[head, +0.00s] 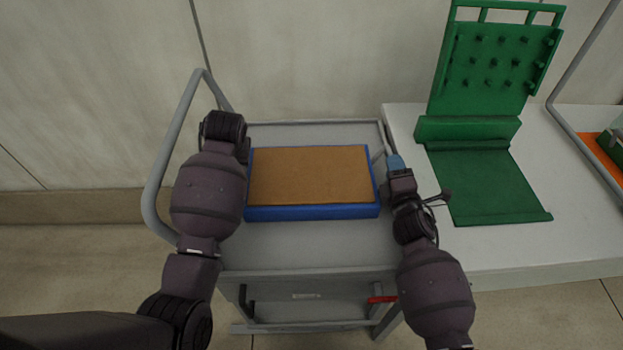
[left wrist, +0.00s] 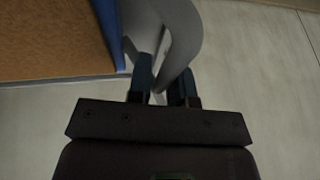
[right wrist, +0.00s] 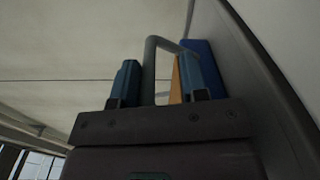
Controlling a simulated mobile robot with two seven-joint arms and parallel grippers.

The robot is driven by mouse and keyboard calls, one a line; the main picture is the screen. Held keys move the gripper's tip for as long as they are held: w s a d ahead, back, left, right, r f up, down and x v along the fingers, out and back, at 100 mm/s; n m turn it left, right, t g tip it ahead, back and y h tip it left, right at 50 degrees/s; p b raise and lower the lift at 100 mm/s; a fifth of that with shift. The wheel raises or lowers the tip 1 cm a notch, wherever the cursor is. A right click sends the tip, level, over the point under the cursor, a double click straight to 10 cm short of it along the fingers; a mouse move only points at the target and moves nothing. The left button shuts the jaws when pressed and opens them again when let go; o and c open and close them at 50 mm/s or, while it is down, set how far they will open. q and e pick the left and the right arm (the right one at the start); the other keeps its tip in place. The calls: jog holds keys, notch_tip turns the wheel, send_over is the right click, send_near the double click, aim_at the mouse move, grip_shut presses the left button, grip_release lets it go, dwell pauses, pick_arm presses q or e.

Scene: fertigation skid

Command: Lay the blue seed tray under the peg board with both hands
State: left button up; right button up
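The blue seed tray (head: 315,213), filled level with brown material, lies flat on the grey cart. My left arm comes down along its left side; its gripper is hidden in the head view. In the left wrist view my left gripper (left wrist: 165,82) has its fingers apart, beside the tray's blue wall (left wrist: 108,25), with nothing held. My right gripper (head: 397,162) is at the tray's right side. In the right wrist view its fingers (right wrist: 163,82) are apart; the tray (right wrist: 197,48) shows partly behind one finger. Contact cannot be told. The green peg board (head: 490,70) stands upright at right.
A green base plate (head: 485,190) lies before the peg board on a white table (head: 570,225), its surface clear. The cart (head: 300,258) has a curved grey handle (head: 165,150) at left. A grey frame and an orange item (head: 600,155) are at far right.

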pick_arm(q)
grip_shut()
pick_arm(e)
jog(key=shift+c, duration=1.2)
jog(key=shift+a, duration=0.1)
grip_shut()
pick_arm(q)
jog(key=shift+d, duration=0.1)
jog(key=shift+r, duration=0.15)
pick_arm(e)
jog(key=shift+r, duration=0.15)
